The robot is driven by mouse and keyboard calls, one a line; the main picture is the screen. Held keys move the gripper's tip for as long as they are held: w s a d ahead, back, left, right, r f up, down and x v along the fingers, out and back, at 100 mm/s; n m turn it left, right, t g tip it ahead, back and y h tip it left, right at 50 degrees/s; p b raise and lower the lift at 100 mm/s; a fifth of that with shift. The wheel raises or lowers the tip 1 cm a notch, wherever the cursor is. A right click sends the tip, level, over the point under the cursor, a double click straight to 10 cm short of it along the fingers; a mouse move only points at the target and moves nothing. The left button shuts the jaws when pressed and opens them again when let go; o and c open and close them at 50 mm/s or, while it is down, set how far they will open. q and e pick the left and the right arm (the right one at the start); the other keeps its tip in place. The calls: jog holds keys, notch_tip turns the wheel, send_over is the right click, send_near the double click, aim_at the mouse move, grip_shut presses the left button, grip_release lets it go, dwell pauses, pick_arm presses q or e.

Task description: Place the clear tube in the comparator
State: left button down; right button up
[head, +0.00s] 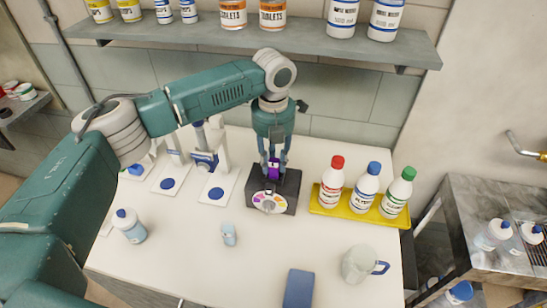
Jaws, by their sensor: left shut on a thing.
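My left gripper (273,163) points down over the comparator (285,192), a dark box with a colour disc on its front. It is shut on a small purple thing (274,169), mostly hidden by the fingers, at the top of the box. I cannot tell whether the purple thing is seated in the box or just above it. A small pale, bluish see-through tube (229,235) stands on the white table, in front and to the left of the comparator. My right gripper is not in view.
A yellow tray (331,212) with red-, blue- and green-capped bottles stands right of the comparator. A clear mug (359,264) and a blue block (298,289) are nearer the front. White stands (215,188) and a blue-capped bottle (130,226) are left. A shelf (250,39) hangs behind.

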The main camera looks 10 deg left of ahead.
pick_arm(q)
jog(key=shift+f, duration=0.15)
jog(key=c, duration=1.4)
grip_release()
jog(key=shift+o, duration=0.2)
notch_tip(320, 180, up, 12)
jog(key=b, duration=0.4)
